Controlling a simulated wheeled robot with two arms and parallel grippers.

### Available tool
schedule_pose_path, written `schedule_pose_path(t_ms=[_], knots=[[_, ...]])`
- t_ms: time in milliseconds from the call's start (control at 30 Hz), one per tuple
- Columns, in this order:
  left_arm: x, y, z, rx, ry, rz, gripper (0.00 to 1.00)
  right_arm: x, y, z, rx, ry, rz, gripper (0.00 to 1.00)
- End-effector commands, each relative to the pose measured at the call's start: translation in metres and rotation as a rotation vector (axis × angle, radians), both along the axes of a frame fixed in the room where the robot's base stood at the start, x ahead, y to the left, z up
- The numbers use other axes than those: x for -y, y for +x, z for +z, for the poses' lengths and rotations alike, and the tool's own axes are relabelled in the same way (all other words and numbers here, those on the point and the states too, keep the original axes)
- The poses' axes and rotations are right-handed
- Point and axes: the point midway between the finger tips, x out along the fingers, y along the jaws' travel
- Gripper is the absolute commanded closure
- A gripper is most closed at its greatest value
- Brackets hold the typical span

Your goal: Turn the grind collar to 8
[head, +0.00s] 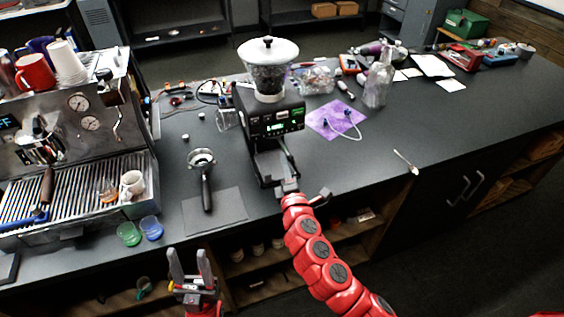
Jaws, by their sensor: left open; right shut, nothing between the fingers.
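The grinder (275,120) stands on the dark counter, with a bean-filled hopper (268,75) under a white lid with a black knob. A pale ring at the hopper's base, where it meets the black body, may be the grind collar (270,97); its numbers are too small to read. The grinder's front panel has green-lit displays. My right gripper (287,187) is shut and empty at the front foot of the grinder, well below the collar; I cannot tell whether it touches. My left gripper (191,264) is open and empty, in front of the counter edge.
A portafilter (205,180) lies left of the grinder, near a dark mat (214,211). An espresso machine (75,150) fills the left side. A purple cloth (336,119) with a tube and a glass bottle (378,84) are to the right. The front right counter is mostly clear, except a spoon (406,162).

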Motion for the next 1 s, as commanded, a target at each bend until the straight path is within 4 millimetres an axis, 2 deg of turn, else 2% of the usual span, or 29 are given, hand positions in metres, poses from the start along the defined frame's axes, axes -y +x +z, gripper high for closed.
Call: schedule_pose_path(t_ms=[367, 700, 1000], knots=[[0.0, 0.0, 0.013, 0.0, 0.0, 0.0, 0.5, 0.029, 0.009, 0.001, 0.0, -0.004, 0.164, 1.0], [0.0, 0.0, 0.003, 0.0, 0.0, 0.0, 0.5, 0.059, 0.027, -0.001, 0.001, -0.001, 0.173, 1.0], [0.0, 0.0, -0.001, 0.0, 0.0, 0.0, 0.5, 0.072, 0.039, 0.0, 0.001, 0.0, 0.175, 1.0]])
